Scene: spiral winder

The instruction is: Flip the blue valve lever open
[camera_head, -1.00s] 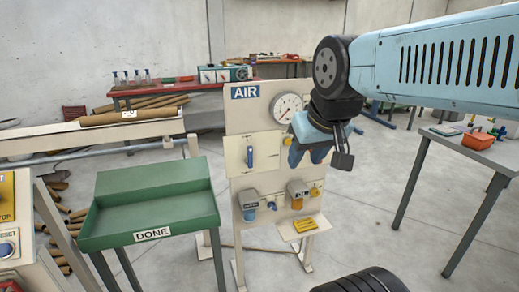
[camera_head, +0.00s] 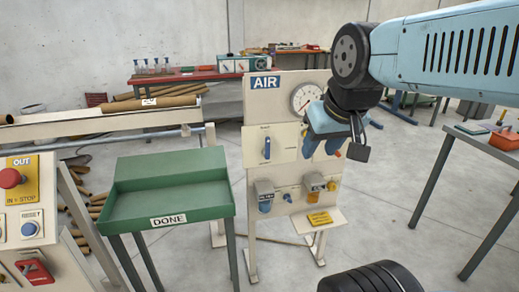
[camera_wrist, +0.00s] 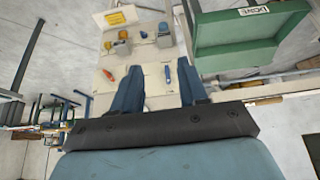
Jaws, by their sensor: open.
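The blue valve lever (camera_head: 267,148) points up and down on a white plate at the left of the AIR panel (camera_head: 262,109). My gripper (camera_head: 322,146) is open and empty, in front of the panel's right half, to the right of the lever in the picture. In the wrist view the panel shows upside down. There the blue lever (camera_wrist: 168,76) appears between my two spread fingers (camera_wrist: 157,85), apart from them and farther off. My gripper and wrist hide part of the panel's right side.
A round gauge (camera_head: 308,97) sits at the panel's top right, and a red-orange lever (camera_wrist: 108,75) shows beside my fingers. Lower down are filter units (camera_head: 264,196) and a yellow-labelled shelf (camera_head: 319,220). The green DONE tray (camera_head: 170,205) stands left. A grey table (camera_head: 484,150) stands right.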

